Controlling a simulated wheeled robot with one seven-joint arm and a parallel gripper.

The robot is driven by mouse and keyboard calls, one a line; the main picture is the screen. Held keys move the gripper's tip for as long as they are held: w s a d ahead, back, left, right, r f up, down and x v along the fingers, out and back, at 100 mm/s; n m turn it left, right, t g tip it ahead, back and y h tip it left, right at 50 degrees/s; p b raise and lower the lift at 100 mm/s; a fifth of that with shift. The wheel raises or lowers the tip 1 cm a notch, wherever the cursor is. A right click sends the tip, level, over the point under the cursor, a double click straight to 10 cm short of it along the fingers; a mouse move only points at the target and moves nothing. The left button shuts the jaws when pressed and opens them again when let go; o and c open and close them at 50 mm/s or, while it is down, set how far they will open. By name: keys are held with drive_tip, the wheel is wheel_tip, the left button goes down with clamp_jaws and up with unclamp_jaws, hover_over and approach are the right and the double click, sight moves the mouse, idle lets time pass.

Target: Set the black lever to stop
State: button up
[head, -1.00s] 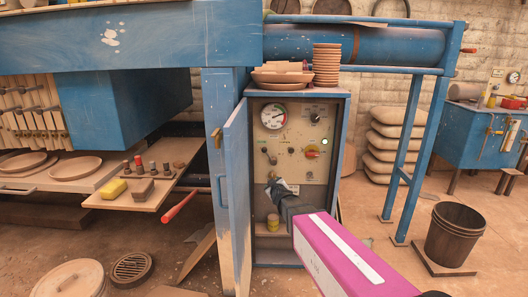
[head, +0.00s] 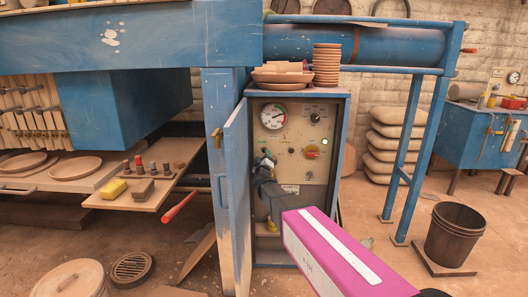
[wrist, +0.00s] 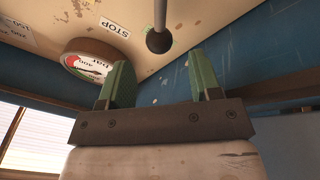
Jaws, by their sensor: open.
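The black lever shows in the wrist view as a thin grey stem with a black ball knob (wrist: 158,40) at its end. The knob is just beyond my fingertips, in line with the gap between them and apart from both. My gripper (wrist: 160,72) has two green fingers spread wide with nothing between them. A STOP label (wrist: 115,27), upside down in this view, is on the panel left of the lever. In the head view, my gripper (head: 264,166) is at the left part of the control panel (head: 326,168) and hides most of the lever.
A pressure gauge (head: 273,116) is above the lever, and it also shows in the wrist view (wrist: 93,62). A black knob (head: 315,117) and a red-and-yellow switch (head: 312,152) are to the right. The open blue cabinet door (head: 237,200) stands close left of my gripper.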

drive_tip(key=x, duration=0.5)
drive_tip(key=shift+w+r, duration=0.1)
drive_tip(key=shift+w, duration=0.25)
drive_tip(key=shift+c, duration=0.3)
clamp_jaws()
